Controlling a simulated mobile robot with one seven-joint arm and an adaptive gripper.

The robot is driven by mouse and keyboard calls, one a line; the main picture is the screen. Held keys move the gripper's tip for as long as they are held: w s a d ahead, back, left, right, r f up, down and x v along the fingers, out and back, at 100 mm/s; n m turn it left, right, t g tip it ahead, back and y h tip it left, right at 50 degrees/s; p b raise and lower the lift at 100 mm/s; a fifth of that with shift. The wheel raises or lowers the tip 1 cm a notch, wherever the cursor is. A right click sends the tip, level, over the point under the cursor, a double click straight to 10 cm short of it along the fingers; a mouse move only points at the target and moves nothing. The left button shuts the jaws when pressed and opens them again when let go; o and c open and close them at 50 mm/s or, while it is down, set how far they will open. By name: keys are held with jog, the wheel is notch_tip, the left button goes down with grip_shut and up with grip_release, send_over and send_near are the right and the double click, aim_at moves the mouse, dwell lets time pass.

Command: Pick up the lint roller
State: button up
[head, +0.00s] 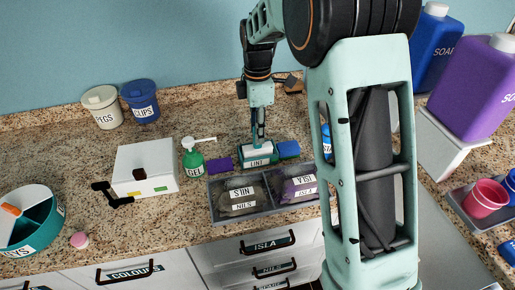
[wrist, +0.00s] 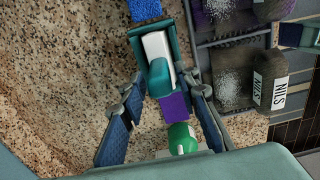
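The lint roller shows as a white piece (head: 257,148) in a teal holder labelled LINT (head: 258,160), on the granite counter behind the grey tray. In the wrist view the white piece (wrist: 156,45) lies in the teal holder (wrist: 157,82). My gripper (head: 257,137) points down just above it. In the wrist view my gripper (wrist: 165,92) is open, one finger to each side, with the holder lying between and beyond the fingers. Nothing is held. I cannot tell whether a finger touches the holder.
A purple block (head: 221,163) and a blue block (head: 288,149) flank the holder closely. A green pump bottle (head: 194,163) and a white box (head: 145,165) stand left. The grey tray (head: 232,219) with labelled bags lies in front. Tall detergent bottles stand right.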

grip_shut()
jog(key=shift+w+r, duration=0.1)
jog(key=shift+r, duration=0.35)
notch_tip(320, 180, up, 2)
jog(key=shift+r, duration=0.1)
jog(key=s+r+b, duration=0.2)
jog(key=s+r, duration=0.8)
jog(key=s, duration=0.4)
jog(key=shift+a, duration=0.25)
